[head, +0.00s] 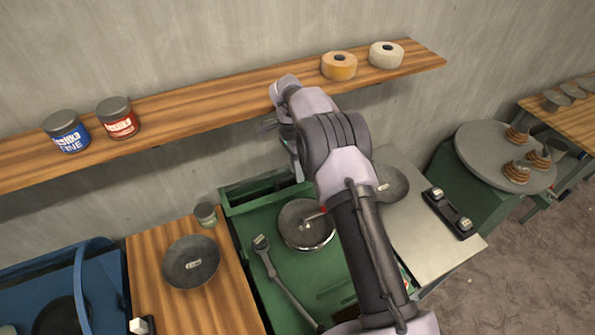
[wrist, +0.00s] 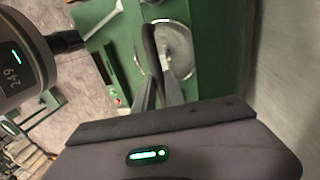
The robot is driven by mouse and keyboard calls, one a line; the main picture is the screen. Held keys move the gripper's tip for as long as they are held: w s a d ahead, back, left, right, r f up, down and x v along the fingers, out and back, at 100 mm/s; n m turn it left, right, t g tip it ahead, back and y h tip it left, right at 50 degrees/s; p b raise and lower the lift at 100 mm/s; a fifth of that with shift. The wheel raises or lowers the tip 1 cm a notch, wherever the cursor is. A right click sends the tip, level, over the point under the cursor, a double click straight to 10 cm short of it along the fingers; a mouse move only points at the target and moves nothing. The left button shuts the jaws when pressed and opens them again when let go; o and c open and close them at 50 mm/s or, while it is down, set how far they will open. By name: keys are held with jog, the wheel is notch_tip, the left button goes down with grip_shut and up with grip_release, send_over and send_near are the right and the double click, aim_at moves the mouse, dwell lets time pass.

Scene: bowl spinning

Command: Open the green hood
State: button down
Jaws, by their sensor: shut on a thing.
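The green machine housing (head: 270,195), with a raised green frame at the back, stands in the middle of the head view. I cannot tell for sure which part of it is the hood. My gripper (head: 298,172) is at the back of this housing, partly hidden by my arm. In the wrist view my gripper (wrist: 159,92) is shut on a dark curved bar (wrist: 150,48), which looks like a handle. Green panel (wrist: 205,25) lies beyond it. How the bar joins the green part is unclear.
A round metal disc (head: 305,224) and a long lever (head: 285,285) are on the green machine. A dark bowl (head: 191,262) sits on the wooden top to the left. A wooden shelf (head: 210,95) with cans and tape rolls runs along the wall close behind my arm.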

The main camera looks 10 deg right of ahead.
jog(key=c, duration=1.4)
grip_release()
jog(key=shift+r, duration=0.3)
jog(key=v, duration=0.3)
jog(key=shift+s+d+r, duration=0.1)
jog(key=shift+s+r, duration=0.05)
jog(key=shift+s, duration=0.05)
jog(key=s+d+r+b, duration=0.1)
jog(key=s+b, duration=0.3)
jog(key=s, duration=1.2)
jog(key=shift+d, duration=0.35)
jog(key=shift+r, duration=0.1)
